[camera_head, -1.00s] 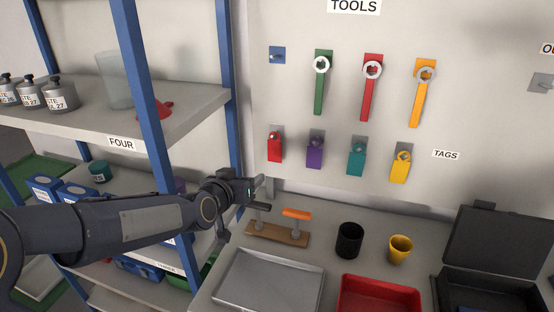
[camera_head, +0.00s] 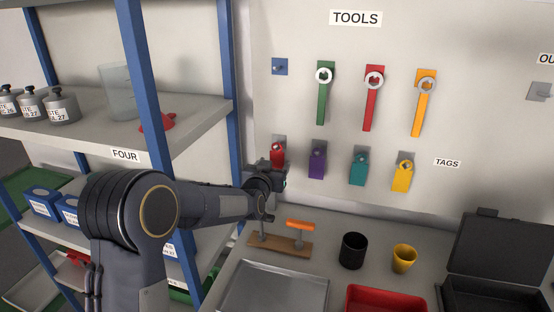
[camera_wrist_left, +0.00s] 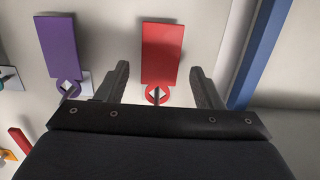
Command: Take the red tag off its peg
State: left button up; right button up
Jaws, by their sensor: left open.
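The red tag (camera_head: 277,154) hangs on its peg on the wall board, at the left end of the tag row. My left gripper (camera_head: 278,172) is just in front of the tag and hides its lower part. In the left wrist view the red tag (camera_wrist_left: 162,55) appears upside down, with its ring around the peg. The open fingers of my left gripper (camera_wrist_left: 160,84) stand on either side of the tag, with gaps on both sides. My right gripper is not seen.
A purple tag (camera_head: 318,163) hangs close beside the red one, then a teal tag (camera_head: 358,168) and a yellow tag (camera_head: 403,175). A blue shelf post (camera_head: 231,130) stands close on the left. A wooden rack (camera_head: 281,244) and a black cup (camera_head: 353,250) stand on the bench below.

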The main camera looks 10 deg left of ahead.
pick_arm(q)
jog(key=shift+w+f, duration=0.15)
jog(key=shift+w, duration=0.8)
jog(key=c, duration=0.8)
jog(key=shift+c, duration=0.2)
jog(key=shift+r+b, duration=0.3)
jog(key=shift+b, duration=0.05)
jog(key=shift+s, duration=0.15)
jog(key=shift+s+r+b, duration=0.2)
jog(key=shift+s+b, duration=0.15)
jog(key=shift+s, duration=0.55)
jog(key=shift+s+r+b, duration=0.15)
jog(key=shift+s+b, duration=0.15)
jog(key=shift+s, duration=0.6)
jog(key=s+b, duration=0.1)
jog(key=s, duration=0.5)
jog(key=shift+s+a, duration=0.15)
jog(key=shift+s, duration=0.2)
